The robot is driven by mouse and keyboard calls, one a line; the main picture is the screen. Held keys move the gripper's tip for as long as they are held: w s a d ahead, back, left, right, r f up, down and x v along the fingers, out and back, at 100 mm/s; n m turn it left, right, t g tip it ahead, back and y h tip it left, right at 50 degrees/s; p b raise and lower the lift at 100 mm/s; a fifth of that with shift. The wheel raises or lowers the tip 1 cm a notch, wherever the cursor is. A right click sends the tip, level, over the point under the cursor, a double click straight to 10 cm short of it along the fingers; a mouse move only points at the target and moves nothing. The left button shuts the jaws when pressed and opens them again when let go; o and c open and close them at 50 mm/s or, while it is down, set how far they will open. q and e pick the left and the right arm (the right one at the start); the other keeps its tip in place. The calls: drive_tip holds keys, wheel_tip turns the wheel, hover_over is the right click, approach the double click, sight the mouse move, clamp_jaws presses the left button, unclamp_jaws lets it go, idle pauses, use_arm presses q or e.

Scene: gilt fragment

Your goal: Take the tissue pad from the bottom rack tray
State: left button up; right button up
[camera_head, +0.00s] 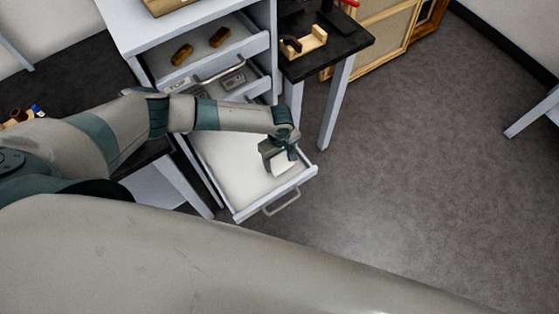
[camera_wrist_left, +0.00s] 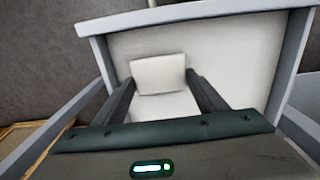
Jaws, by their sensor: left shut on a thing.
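The bottom rack tray (camera_head: 240,182) is pulled out like a drawer, with a pale inside and a grey handle on its front. My left gripper (camera_head: 281,160) is over the tray near its front right corner. It is shut on a white tissue pad (camera_head: 284,164). In the left wrist view the pad (camera_wrist_left: 158,74) sits between the two dark fingers (camera_wrist_left: 160,92), with the tray's pale floor (camera_wrist_left: 230,55) behind it. I cannot tell whether the pad is clear of the tray floor. My right gripper is not in view.
Two higher trays are also partly out; the top one (camera_head: 235,50) holds two brown brushes. A dark side table (camera_head: 345,45) with a wooden holder stands right of the rack, its leg (camera_head: 336,105) close to the tray. Open grey floor (camera_head: 430,180) lies to the right.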

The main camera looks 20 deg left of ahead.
use_arm(q)
wheel_tip(320, 180, up, 2)
drive_tip(key=shift+r+b, duration=0.15)
drive_tip(key=shift+b, duration=0.15)
drive_tip(key=s+d+r+b, duration=0.2)
drive_tip(key=s+d+r, duration=0.4)
drive_tip(key=d, duration=0.4)
drive_tip(key=shift+r, duration=0.6)
